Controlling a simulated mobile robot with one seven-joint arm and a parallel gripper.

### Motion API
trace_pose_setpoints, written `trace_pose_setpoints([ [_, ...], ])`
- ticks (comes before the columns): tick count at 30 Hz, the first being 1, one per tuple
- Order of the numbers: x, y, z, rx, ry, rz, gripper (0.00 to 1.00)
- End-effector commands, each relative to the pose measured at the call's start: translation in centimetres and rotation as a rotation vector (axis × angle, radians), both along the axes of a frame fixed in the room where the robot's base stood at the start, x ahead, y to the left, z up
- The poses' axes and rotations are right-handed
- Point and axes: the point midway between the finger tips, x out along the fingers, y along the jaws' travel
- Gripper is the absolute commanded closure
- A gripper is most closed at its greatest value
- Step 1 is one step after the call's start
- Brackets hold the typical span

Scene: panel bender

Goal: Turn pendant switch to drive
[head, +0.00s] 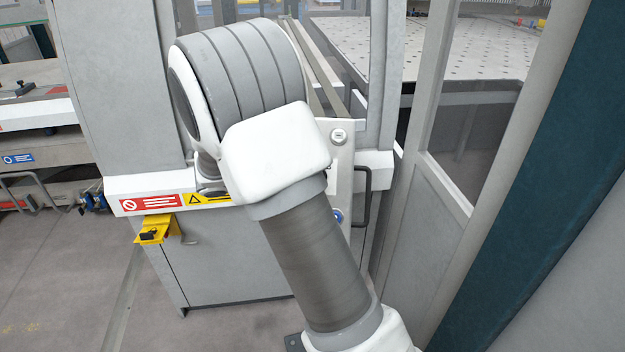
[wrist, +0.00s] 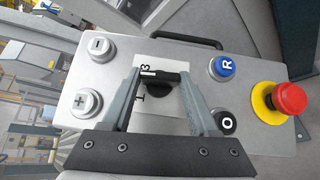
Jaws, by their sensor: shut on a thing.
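The pendant (wrist: 225,110) is a light grey panel. Its black rotary switch (wrist: 160,90) sits on a white label plate with partly hidden markings; a figure like 3 shows above the handle and a 1 to its lower left. The switch handle lies roughly crosswise between the fingers, with a white mark at its left end. My gripper (wrist: 160,78) is shut on this handle, one finger at each end. In the head view, the pendant (head: 345,170) is mostly behind my arm, and the switch and gripper are hidden.
Around the switch are a minus button (wrist: 101,47), a plus button (wrist: 87,102), a blue R button (wrist: 223,67), a black O button (wrist: 227,122) and a red emergency stop (wrist: 290,98). A dark handle (head: 366,200) edges the pendant. A glazed guard (head: 440,190) stands close on the right.

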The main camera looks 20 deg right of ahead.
Motion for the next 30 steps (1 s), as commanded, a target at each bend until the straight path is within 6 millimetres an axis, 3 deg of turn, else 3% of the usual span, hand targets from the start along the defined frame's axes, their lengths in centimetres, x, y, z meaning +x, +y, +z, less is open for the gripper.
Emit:
trace_pose_setpoints([
  [18, 0.36, -0.40, 0.73, 0.392, -0.228, -0.354, 0.96],
  [30, 0.34, -0.60, 0.83, 0.555, -0.320, -0.501, 0.96],
])
